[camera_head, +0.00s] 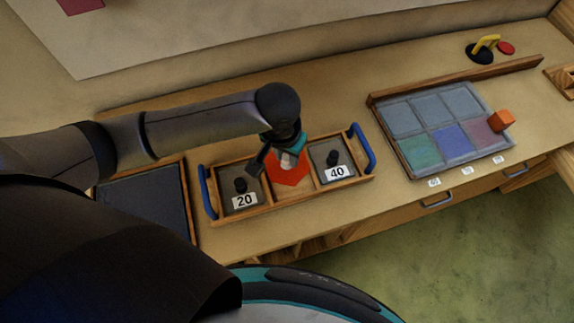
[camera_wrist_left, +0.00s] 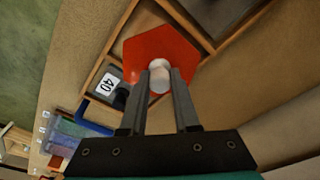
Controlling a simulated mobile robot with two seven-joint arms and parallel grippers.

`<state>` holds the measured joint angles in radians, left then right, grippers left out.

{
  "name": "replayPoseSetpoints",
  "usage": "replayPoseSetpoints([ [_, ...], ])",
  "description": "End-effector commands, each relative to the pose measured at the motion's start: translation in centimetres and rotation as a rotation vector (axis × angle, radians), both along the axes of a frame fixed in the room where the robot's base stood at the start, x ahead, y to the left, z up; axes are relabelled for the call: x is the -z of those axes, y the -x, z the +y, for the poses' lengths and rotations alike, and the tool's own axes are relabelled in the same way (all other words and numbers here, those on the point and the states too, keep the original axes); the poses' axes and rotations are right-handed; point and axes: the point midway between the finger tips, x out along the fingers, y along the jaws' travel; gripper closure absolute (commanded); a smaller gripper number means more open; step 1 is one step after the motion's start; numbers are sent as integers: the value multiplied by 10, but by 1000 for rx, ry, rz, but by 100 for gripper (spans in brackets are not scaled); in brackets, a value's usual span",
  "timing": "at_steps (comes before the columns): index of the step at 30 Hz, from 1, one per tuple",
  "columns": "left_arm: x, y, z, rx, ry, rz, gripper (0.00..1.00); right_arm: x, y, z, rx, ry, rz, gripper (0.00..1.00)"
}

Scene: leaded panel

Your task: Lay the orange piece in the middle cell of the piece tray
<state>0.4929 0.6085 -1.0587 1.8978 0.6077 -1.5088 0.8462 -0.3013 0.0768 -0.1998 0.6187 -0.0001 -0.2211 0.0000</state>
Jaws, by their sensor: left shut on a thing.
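The orange piece (camera_head: 291,174) is a flat, angular red-orange plate with a white knob, also seen in the wrist view (camera_wrist_left: 150,47). My left gripper (camera_head: 277,160) is shut on the knob; its fingertips (camera_wrist_left: 159,76) show close around it. The piece tray (camera_head: 268,206) is wooden, with blue end handles and three cells. The piece is over the middle cell and hides part of it. In the wrist view it overlaps the cell's walls; its exact height is hard to tell. My right gripper is not in view.
The left cell holds a black-knobbed block (camera_head: 240,186) labelled 20, the right cell one (camera_head: 333,158) labelled 40. A dark panel (camera_head: 148,203) lies left of the tray. A glass panel (camera_head: 440,127) with coloured panes and an orange cube (camera_head: 501,120) are at right. Bare bench lies between.

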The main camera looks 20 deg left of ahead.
Motion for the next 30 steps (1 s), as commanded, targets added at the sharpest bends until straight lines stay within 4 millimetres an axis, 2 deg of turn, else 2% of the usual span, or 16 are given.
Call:
replayPoseSetpoints([
  [5,15,-1,0,-1,-1,0,100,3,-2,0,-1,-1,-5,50],
  [12,48,-1,-1,0,0,-2,100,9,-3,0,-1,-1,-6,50],
  [24,52,-1,-1,-1,2,-2,100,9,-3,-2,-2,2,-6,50],
  [25,53,0,0,-1,1,-1,69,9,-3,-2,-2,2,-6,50],
  [30,53,0,0,-1,2,-2,50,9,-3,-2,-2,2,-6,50],
])
